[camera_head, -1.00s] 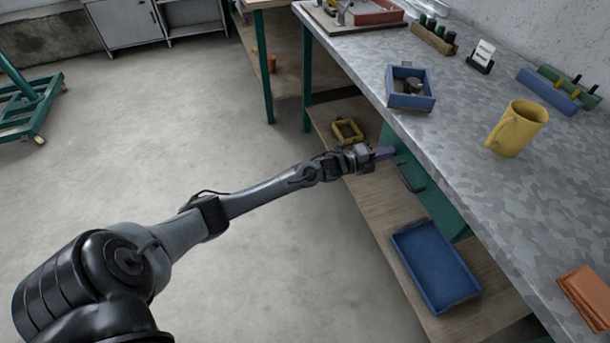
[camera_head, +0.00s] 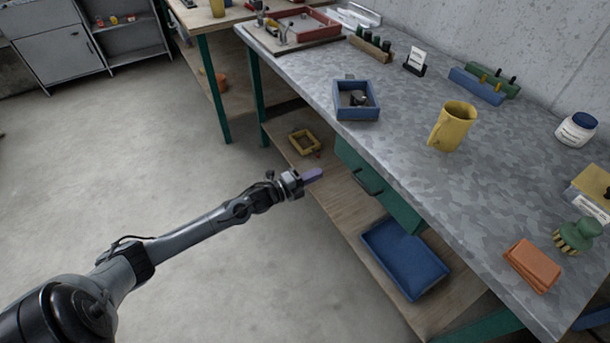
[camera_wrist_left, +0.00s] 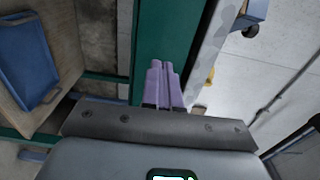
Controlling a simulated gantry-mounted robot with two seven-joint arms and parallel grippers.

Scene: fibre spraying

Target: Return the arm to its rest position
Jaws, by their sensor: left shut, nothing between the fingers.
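My left arm reaches in from the lower left in the head view. Its gripper (camera_head: 314,175) has purple fingers and is held in the air in front of the workbench (camera_head: 400,145), left of the green drawer (camera_head: 380,185) under the bench top. In the left wrist view the two purple fingers of the gripper (camera_wrist_left: 163,82) lie side by side, shut and empty. A green bench part (camera_wrist_left: 160,35) shows behind them. My right gripper is in neither view.
On the bench stand a blue box (camera_head: 357,101), a yellow mug (camera_head: 453,127), an orange block (camera_head: 532,266) and a green brush (camera_head: 577,236). The lower shelf holds a blue tray (camera_head: 405,258) and a yellow box (camera_head: 304,142). The floor (camera_head: 140,160) left of the bench is clear.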

